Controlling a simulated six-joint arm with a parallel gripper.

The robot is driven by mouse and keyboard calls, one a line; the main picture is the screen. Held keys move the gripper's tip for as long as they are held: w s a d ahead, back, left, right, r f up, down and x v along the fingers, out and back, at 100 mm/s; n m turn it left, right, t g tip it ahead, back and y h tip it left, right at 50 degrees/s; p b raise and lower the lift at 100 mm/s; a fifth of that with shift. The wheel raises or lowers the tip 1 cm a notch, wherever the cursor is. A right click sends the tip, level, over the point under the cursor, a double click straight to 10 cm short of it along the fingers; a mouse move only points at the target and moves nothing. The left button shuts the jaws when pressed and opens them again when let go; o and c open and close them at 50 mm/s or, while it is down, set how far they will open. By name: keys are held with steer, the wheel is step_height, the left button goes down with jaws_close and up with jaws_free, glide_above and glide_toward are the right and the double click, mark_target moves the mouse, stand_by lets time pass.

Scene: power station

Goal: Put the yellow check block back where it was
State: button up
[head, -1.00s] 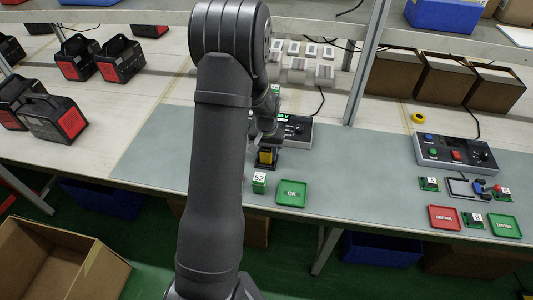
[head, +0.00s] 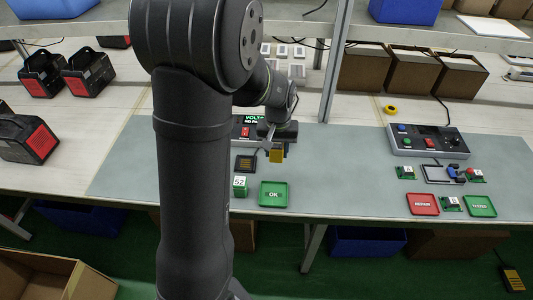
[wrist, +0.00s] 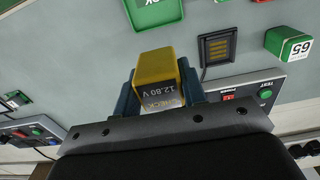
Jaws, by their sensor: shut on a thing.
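My gripper (head: 275,148) is shut on the yellow check block (head: 277,156), which shows in the wrist view (wrist: 154,68) between the two dark fingers. Its dark face reads CHECK 12.80 V. The block is held off the black test pad (head: 245,164), to the right of it in the head view. The pad is bare, with its ribbed yellowish contacts showing in the wrist view (wrist: 217,48). The tester (head: 247,130) with a lit green display stands behind the pad, partly hidden by my arm.
A green block with a white number label (head: 240,187) stands in front of the pad. The green OK tray (head: 273,203) is beside it and looks empty. A second tester (head: 428,141), a red REPAIR tray (head: 423,204) and a green TESTED tray (head: 480,206) are at the right.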

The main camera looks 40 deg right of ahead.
steer(key=s+d, duration=0.5)
steer(key=s, duration=0.3)
steer(key=w+f, duration=0.2)
steer(key=w, duration=0.1)
steer(key=w+f, duration=0.2)
steer(key=w, duration=0.2)
steer(key=w+f, duration=0.3)
steer(key=w, duration=0.1)
steer(key=shift+w+a, duration=0.1)
steer(key=shift+w+f, duration=0.15)
steer(key=shift+f, duration=1.95)
steer(key=shift+f, duration=0.1)
steer(key=o, duration=1.2)
